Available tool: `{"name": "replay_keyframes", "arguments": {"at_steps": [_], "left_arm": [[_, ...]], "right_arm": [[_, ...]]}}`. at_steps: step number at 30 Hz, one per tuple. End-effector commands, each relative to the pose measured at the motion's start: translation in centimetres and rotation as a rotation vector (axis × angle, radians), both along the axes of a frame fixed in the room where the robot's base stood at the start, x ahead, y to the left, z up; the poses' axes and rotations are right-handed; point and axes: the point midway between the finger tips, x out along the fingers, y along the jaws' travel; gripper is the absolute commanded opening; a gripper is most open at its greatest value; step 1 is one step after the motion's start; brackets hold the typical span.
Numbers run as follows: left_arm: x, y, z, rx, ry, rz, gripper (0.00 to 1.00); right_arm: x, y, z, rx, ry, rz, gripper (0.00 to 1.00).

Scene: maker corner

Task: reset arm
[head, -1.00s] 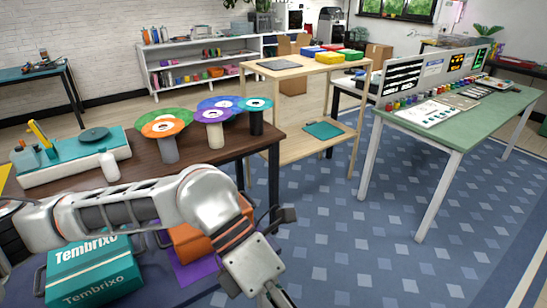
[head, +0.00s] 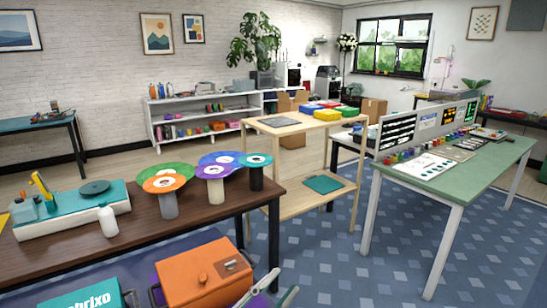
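My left gripper (head: 283,284) shows only in part at the bottom edge of the head view, right of centre. Its two fingertips stand apart with nothing seen between them. It is in front of an orange case (head: 203,275), and I cannot tell whether they touch. The rest of my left arm is out of the picture. My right gripper is not in view.
A brown table (head: 140,222) at left holds several filament spools on posts and a teal-and-white machine (head: 72,211). A teal box (head: 88,296) is at the bottom left. A wooden shelf stand (head: 310,204) and green-topped table (head: 462,172) stand beyond. Patterned floor between is clear.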

Motion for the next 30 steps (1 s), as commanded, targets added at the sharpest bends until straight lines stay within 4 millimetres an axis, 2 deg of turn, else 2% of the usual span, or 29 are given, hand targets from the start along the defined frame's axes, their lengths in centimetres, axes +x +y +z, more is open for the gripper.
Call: {"name": "replay_keyframes", "arguments": {"at_steps": [1,4,7,11,12,15,18,21,25,30], "left_arm": [[0.5,1.8,-3.3,-0.01,0.111,0.06,0.24],[0.8,5.4,-9.3,-0.022,0.302,0.165,0.24],[-0.2,8.7,-15.3,-0.025,0.481,0.258,0.24],[-3.1,12.9,-22.7,-0.019,0.702,0.366,0.24],[-4.3,14.1,-24.9,-0.016,0.767,0.396,0.24],[-7.7,16.7,-29.5,-0.008,0.913,0.46,0.24],[-10.8,18.8,-32.9,0.001,1.027,0.509,0.24],[-13.2,20.1,-35.1,0.008,1.103,0.54,0.24],[-14.6,20.9,-36.3,0.012,1.149,0.559,0.24],[-14.8,21.0,-36.5,0.014,1.155,0.561,0.24]], "right_arm": [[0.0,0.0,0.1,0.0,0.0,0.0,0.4],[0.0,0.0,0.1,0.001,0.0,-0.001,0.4],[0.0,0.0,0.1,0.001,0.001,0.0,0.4],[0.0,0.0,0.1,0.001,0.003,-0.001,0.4],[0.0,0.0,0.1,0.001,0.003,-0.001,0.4],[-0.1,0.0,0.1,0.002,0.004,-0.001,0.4],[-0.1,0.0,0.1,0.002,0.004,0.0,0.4],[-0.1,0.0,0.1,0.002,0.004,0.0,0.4],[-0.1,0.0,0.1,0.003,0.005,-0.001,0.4],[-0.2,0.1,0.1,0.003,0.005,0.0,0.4]]}}
